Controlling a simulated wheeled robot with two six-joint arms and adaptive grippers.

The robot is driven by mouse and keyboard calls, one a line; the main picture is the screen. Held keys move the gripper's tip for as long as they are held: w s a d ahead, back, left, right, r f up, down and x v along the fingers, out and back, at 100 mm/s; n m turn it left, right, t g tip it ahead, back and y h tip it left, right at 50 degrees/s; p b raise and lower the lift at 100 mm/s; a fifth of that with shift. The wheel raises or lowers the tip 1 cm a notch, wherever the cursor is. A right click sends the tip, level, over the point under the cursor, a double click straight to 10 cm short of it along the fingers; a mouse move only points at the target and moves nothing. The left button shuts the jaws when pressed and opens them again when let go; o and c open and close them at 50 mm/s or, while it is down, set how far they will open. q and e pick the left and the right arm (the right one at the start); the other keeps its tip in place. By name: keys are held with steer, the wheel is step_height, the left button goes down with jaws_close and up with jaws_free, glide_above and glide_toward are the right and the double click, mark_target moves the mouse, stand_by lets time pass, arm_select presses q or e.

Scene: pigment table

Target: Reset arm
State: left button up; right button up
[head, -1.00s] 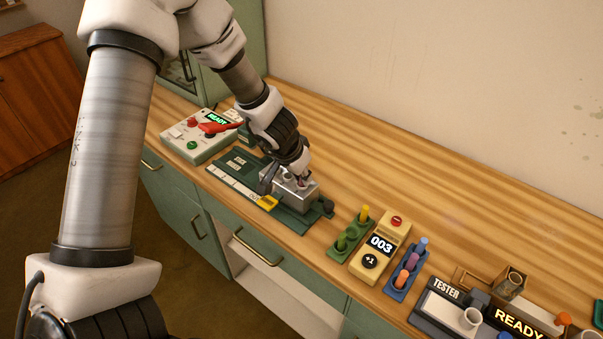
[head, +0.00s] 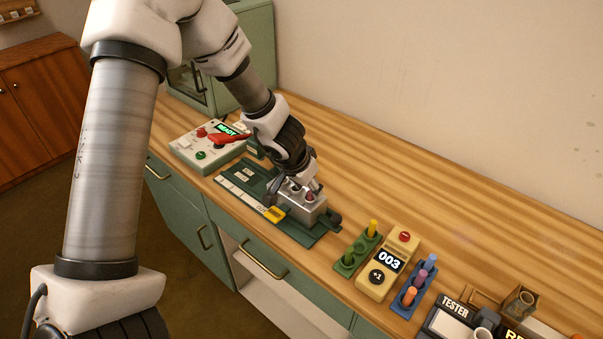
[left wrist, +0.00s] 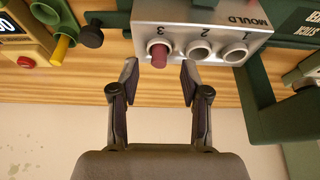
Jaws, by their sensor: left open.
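My left gripper (head: 313,188) is above the silver mould block (head: 303,211) on the counter. In the left wrist view its two fingers (left wrist: 159,76) are spread apart with nothing between them. The mould (left wrist: 217,20) has three numbered holes. A dark red stick (left wrist: 159,55) stands in hole 3, just beyond the fingertips; holes 1 and 2 look empty. The mould sits on a dark green base (head: 295,236) with a yellow tab (head: 274,213). My right gripper is not in view.
A control box (head: 207,147) reading READY is at the left. Right of the mould are a green stick rack (head: 349,259), a yellow counter (head: 381,280) showing 003, a blue rack (head: 409,302) with sticks, and a tester (head: 452,314). The wooden counter behind (head: 400,175) is clear.

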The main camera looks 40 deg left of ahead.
arm_select(q)
steer(key=v, duration=1)
steer(key=shift+s+r, duration=0.15)
stand_by(0.4)
